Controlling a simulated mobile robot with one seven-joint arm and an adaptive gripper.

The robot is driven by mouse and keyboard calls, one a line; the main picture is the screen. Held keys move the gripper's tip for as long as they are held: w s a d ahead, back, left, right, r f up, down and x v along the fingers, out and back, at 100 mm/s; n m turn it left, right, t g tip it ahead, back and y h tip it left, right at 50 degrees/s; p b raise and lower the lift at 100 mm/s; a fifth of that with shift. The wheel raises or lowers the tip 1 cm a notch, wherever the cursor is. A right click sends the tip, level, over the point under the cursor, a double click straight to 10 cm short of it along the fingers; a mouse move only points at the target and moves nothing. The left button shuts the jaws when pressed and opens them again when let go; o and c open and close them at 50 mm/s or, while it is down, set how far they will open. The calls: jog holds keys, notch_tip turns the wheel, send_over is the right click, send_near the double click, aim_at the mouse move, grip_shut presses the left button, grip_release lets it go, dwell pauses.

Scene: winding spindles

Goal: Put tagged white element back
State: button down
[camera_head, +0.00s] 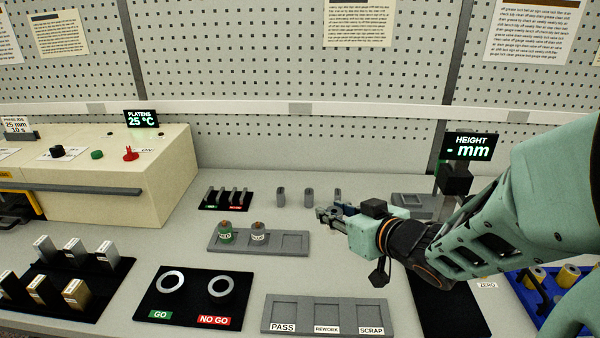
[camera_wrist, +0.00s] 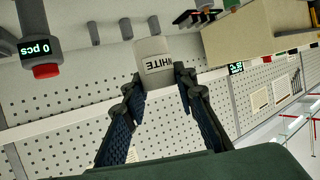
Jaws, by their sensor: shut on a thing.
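In the wrist view, my gripper (camera_wrist: 158,76) is shut on a grey element (camera_wrist: 152,46) with a white tag reading WHITE, which appears upside down. The element sits between the two fingertips. In the head view, my gripper (camera_head: 323,214) is above the bench, right of a grey tray (camera_head: 271,248); the held element is too small to make out there. The tray holds a green-tagged piece (camera_head: 225,232) and a white-tagged piece (camera_head: 259,232), whose lettering is hard to read. The tray's right recess (camera_head: 294,243) is empty.
Small grey posts (camera_head: 281,196) stand behind the tray, beside a black rack (camera_head: 224,199). A grey tray marked PASS, REWORK and SCRAP (camera_head: 326,316) and a black ring board (camera_head: 193,297) lie in front. The height display (camera_head: 471,147) stands right.

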jog(key=w+a+p, duration=0.1)
jog(key=p, duration=0.2)
jog(key=shift+w+a+f, duration=0.1)
jog(key=shift+f, duration=0.1)
jog(key=w+a+f+b, duration=0.3)
jog(key=a+f+b, duration=0.1)
jog(key=w+a+f+b, duration=0.3)
jog(key=w+f+b, duration=0.1)
jog(key=shift+w+a+f+b, duration=0.3)
jog(key=shift+a+b, duration=0.05)
jog(key=shift+a, duration=0.05)
jog(key=shift+w+a+f+b, duration=0.2)
jog(key=shift+a+f+b, duration=0.05)
jog(key=shift+f+b, duration=0.2)
jog(key=shift+w+f+b, duration=0.1)
jog(key=shift+f+b, duration=0.95)
jog(key=shift+f, duration=0.4)
jog(key=shift+f, duration=0.1)
jog(key=shift+f, duration=0.15)
jog(key=c, duration=1.6)
grip_release()
